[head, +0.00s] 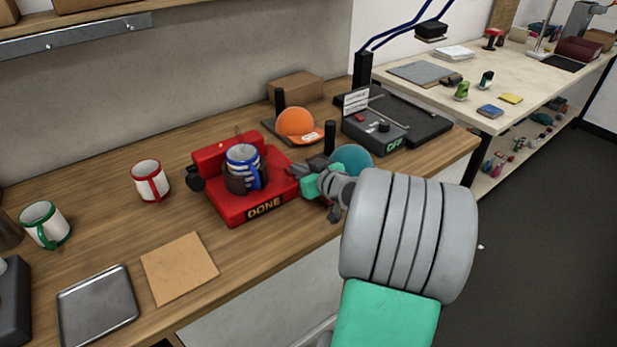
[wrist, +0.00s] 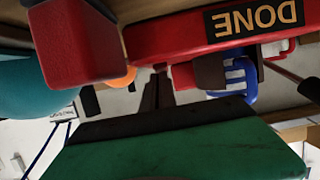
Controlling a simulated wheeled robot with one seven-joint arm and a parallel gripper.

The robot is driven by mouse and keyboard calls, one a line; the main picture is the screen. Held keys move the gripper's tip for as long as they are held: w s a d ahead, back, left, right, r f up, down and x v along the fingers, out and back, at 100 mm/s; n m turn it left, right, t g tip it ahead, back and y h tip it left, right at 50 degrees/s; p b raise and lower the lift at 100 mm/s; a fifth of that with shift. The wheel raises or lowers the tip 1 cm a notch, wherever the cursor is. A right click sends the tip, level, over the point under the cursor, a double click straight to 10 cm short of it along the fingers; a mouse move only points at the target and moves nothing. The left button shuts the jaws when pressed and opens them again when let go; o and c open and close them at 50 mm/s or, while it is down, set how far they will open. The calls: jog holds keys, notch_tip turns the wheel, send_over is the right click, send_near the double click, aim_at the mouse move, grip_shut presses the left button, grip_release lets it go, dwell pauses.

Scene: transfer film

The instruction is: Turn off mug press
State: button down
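The red mug press (head: 227,206) stands on the wooden bench in the head view, with a lit DONE label on its front. A blue-and-white striped mug (head: 242,155) sits in its dark holder. A black knob (head: 195,184) sticks out on its left. My gripper (head: 297,169) is at the press's right side; contact is unclear. In the upside-down wrist view, its dark fingers (wrist: 157,92) look closed together with nothing visible between them. The press (wrist: 170,38) fills the top there, with a red block (wrist: 84,42) close to the fingers.
Right of the press are a teal cap (head: 352,158), an orange cap (head: 296,122) and a grey device reading OFF (head: 372,132). Left are a red-handled mug (head: 150,181), a green-handled mug (head: 45,224), a cork mat (head: 179,267) and a metal tray (head: 97,304).

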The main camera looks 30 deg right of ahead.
jog(key=shift+a+f, duration=0.15)
jog(key=shift+a, duration=0.05)
jog(key=shift+w+r, duration=0.1)
jog(key=shift+r, duration=0.2)
jog(key=shift+r+p, duration=0.3)
jog(key=shift+r, duration=0.2)
jog(key=shift+r, duration=0.35)
jog(key=r+p, duration=0.2)
jog(key=r, duration=0.1)
jog(key=shift+s+r, duration=0.1)
jog(key=shift+s, duration=0.25)
jog(key=s+b, duration=0.2)
jog(key=s, duration=0.8)
jog(key=shift+s+d, duration=0.15)
jog(key=shift+d, duration=0.05)
